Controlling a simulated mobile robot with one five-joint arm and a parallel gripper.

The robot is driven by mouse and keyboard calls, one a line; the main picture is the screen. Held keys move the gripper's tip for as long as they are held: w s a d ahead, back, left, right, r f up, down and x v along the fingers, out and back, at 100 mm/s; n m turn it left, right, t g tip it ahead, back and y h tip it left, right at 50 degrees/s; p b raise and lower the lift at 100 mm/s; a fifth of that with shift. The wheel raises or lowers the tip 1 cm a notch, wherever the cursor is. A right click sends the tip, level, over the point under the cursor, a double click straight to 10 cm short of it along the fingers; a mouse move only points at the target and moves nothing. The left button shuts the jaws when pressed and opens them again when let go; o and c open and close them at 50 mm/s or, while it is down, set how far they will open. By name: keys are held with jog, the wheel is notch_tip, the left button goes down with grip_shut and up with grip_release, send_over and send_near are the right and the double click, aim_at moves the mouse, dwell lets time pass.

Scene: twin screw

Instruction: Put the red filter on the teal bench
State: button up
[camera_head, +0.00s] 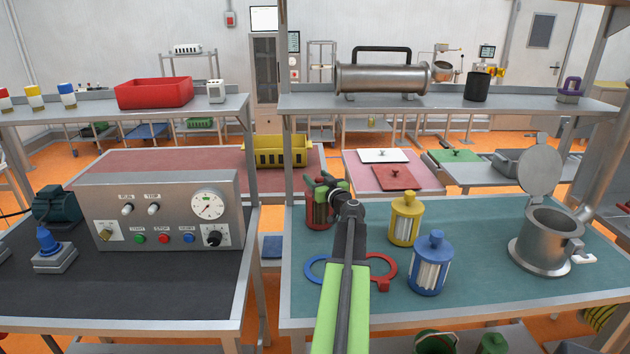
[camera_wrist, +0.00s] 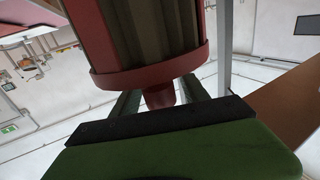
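The red filter (camera_head: 317,212) is upright over the back left of the teal bench (camera_head: 470,287). I cannot tell whether its base touches the surface. My gripper (camera_head: 330,186), with green fingers, is at the filter's top and partly hides it in the head view. In the wrist view the red filter (camera_wrist: 150,45) fills the upper middle. Its knob sits between the two fingers of my gripper (camera_wrist: 160,97), which look closed on it.
On the teal bench stand a yellow filter (camera_head: 404,219), a blue filter (camera_head: 431,263) and a metal pot (camera_head: 546,242) with its lid raised. A blue ring (camera_head: 314,270) and a red ring (camera_head: 384,271) lie near my arm. A shelf (camera_head: 410,101) spans behind.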

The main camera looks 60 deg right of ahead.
jog(key=shift+r+p, duration=0.3)
jog(key=shift+r, duration=0.05)
jog(key=v, duration=1.2)
jog(key=shift+f, duration=0.2)
jog(key=shift+r, duration=0.1)
